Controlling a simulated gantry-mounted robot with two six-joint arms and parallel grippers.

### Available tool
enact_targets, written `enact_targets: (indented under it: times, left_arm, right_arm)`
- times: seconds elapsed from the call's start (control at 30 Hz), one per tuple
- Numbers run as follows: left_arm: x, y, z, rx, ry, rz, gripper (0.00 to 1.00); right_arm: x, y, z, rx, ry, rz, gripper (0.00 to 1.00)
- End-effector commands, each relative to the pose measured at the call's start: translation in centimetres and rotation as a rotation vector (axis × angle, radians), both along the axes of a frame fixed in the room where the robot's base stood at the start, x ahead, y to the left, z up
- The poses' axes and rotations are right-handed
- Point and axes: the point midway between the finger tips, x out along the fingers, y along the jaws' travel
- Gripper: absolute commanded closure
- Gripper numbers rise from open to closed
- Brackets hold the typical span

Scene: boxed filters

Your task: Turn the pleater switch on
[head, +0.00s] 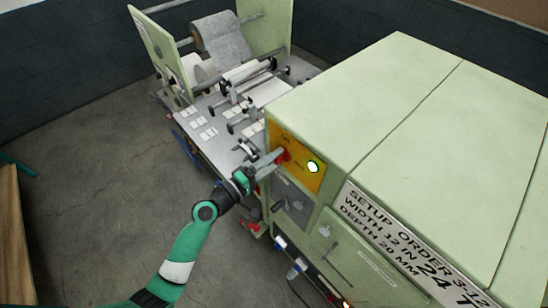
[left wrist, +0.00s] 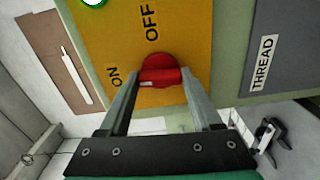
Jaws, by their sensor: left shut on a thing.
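The pleater switch is a red rotary knob (left wrist: 158,70) on a yellow panel (left wrist: 188,20) marked ON and OFF. In the head view the red knob (head: 283,157) sits on the left part of the yellow panel (head: 308,182). My left gripper (head: 274,160) reaches it from the left. In the left wrist view its two fingers (left wrist: 160,80) stand on either side of the knob and are shut on it. The knob's white mark lies toward the ON label. A round green-white light (head: 313,167) glows on the panel. My right gripper is not in view.
The pale green machine housing (head: 400,100) fills the right side, with a setup order sign (head: 400,240). A grey lever panel (head: 290,203) is below the yellow one. Rollers and a fabric roll (head: 222,38) stand behind.

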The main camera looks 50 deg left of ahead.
Motion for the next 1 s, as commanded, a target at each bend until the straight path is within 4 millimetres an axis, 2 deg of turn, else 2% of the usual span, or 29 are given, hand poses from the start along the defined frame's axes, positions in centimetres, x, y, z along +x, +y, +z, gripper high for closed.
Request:
enact_targets:
  times: [0.27,0.7,0.73,0.87,0.9,1.0]
  left_arm:
    - [0.0,-0.01,0.04,-0.076,0.003,0.0,0.91]
    - [0.0,0.0,0.0,-0.086,0.002,0.0,0.91]
    - [0.0,-0.01,0.0,-0.086,0.002,0.0,0.31]
    - [0.0,0.0,0.0,-0.085,0.003,0.0,0.08]
    - [0.0,-0.01,0.0,-0.084,0.003,0.0,0.05]
    - [0.0,-0.01,0.0,-0.084,0.003,0.0,0.05]
  right_arm:
    - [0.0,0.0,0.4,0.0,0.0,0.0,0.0]
    - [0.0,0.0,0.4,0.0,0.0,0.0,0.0]
    - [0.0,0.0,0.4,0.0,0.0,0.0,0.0]
    - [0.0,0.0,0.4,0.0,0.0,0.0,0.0]
    - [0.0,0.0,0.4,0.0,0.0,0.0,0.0]
    - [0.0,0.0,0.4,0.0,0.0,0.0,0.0]
